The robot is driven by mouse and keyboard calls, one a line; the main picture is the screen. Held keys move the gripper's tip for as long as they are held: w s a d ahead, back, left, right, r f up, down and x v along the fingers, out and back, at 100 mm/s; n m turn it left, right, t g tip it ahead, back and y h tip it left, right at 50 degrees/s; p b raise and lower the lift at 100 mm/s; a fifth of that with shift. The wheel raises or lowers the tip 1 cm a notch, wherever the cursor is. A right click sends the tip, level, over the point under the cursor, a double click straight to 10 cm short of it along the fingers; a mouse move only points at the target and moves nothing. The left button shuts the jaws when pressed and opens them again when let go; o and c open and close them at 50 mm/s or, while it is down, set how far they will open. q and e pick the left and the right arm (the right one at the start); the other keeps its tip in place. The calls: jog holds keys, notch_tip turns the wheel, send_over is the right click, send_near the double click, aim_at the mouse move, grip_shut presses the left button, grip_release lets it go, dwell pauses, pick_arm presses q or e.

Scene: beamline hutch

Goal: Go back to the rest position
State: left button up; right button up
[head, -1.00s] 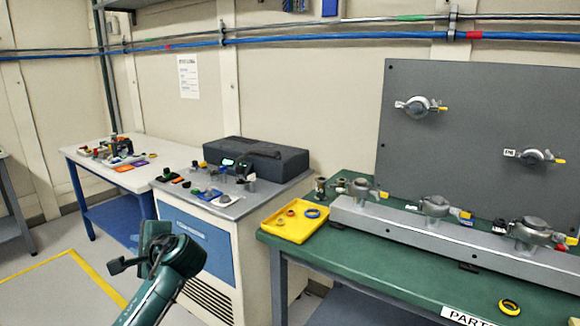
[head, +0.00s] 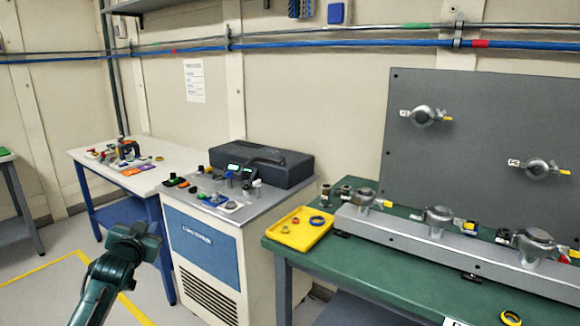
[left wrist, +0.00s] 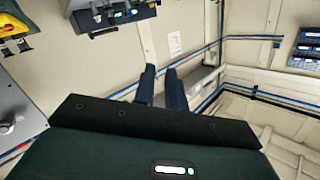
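My left gripper (head: 137,232) is at the end of the dark green arm at the lower left of the head view, in the air in front of the white table and the cabinet. In the left wrist view its two dark fingers (left wrist: 162,86) stand apart with a narrow gap and nothing between them. It touches nothing that I can see. My right gripper is in neither view.
A white cabinet (head: 204,285) with a dark box (head: 262,163) stands behind and right of the arm. A white table (head: 92,160) is behind it. A green bench (head: 360,262) with a yellow tray (head: 290,238) is at right. Floor at left is clear.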

pick_arm(q)
jog(key=s+d+f+g+h, duration=0.2)
jog(key=s+d+f, duration=0.6)
jog(key=s+f, duration=0.4)
jog(key=s+d+f+g+h, duration=0.2)
jog(key=s+d+f+h, duration=0.1)
jog(key=s+d+f, duration=0.75)
jog(key=s+d+f+g, duration=0.1)
jog(key=s, duration=0.7)
jog(key=s+d+f+h, duration=0.1)
jog(key=s+d, duration=0.1)
jog(key=s, duration=0.7)
jog(key=shift+d+f+g, duration=0.3)
jog(key=shift+f+g, duration=0.1)
